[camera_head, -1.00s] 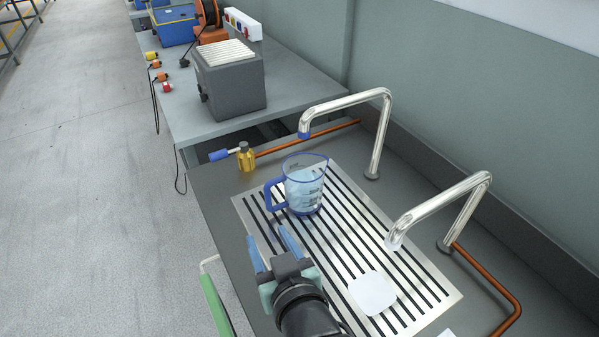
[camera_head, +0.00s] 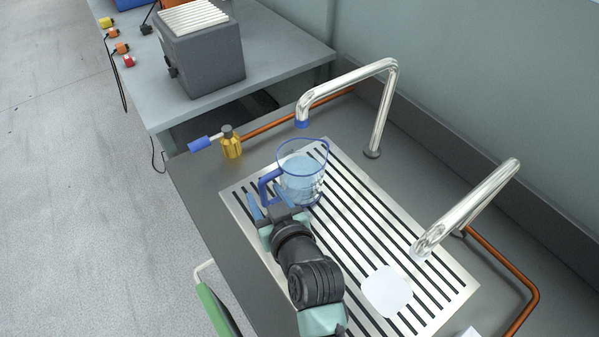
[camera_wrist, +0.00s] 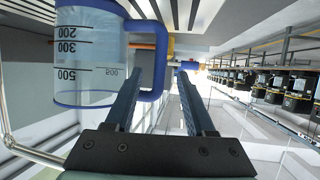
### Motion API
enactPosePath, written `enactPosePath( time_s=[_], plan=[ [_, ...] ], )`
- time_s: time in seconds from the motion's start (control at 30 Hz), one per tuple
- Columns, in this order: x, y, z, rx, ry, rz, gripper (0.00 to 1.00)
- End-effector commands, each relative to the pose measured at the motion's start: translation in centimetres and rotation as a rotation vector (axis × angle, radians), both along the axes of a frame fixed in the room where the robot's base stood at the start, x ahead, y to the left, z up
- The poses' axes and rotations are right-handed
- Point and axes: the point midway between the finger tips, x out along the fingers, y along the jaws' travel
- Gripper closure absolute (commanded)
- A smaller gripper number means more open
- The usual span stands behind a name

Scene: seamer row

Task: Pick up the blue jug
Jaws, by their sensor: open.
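The blue jug (camera_head: 302,178) is clear with a blue rim, base and handle. It stands on the slatted metal grate (camera_head: 357,219) under the left tap, holding pale blue liquid. Its handle (camera_head: 266,188) points left. My gripper (camera_head: 268,203) is open at the handle side of the jug. In the wrist view the jug (camera_wrist: 90,58) fills the upper left with its measuring marks showing. There the handle (camera_wrist: 160,60) reaches toward the space between the two open fingers of my gripper (camera_wrist: 165,95). I cannot tell whether the fingers touch it.
Two curved metal taps (camera_head: 384,110) (camera_head: 480,200) rise over the grate. A brass valve with a blue lever (camera_head: 231,146) stands behind left. A grey box (camera_head: 201,52) sits on the bench behind.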

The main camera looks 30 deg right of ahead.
Motion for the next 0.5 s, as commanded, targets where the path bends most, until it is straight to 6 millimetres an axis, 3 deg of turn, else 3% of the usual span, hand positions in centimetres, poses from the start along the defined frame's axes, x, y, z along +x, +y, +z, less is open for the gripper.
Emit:
enactPosePath(
  time_s=[0.27,0.5],
  plan=[
    [1.7,-0.3,-0.7,-0.001,-0.001,0.001,0.45],
    [4.4,-0.8,-2.2,0.0,-0.001,0.001,0.45]
  ],
)
